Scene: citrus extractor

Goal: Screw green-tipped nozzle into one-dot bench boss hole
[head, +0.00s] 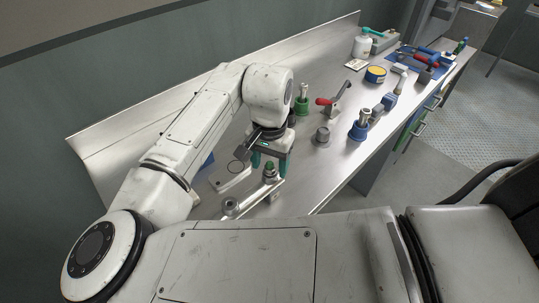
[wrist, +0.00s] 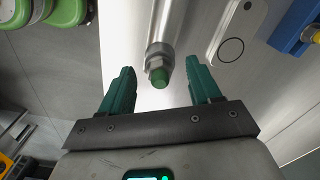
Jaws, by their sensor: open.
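The green-tipped nozzle (wrist: 158,76) shows in the wrist view as a green end with a grey metal nut behind it, in line with a metal tube (wrist: 172,22). In the head view its green tip (head: 269,166) is just below my gripper (head: 270,162). In the wrist view my gripper (wrist: 160,90) is open, its two green fingers on either side of the tip with gaps on both sides. I cannot tell whether the nozzle is fixed to the tube.
A pale plate with a circle (head: 230,177) lies left of my gripper. Tools lie on a blue mat (head: 437,72) farther off.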

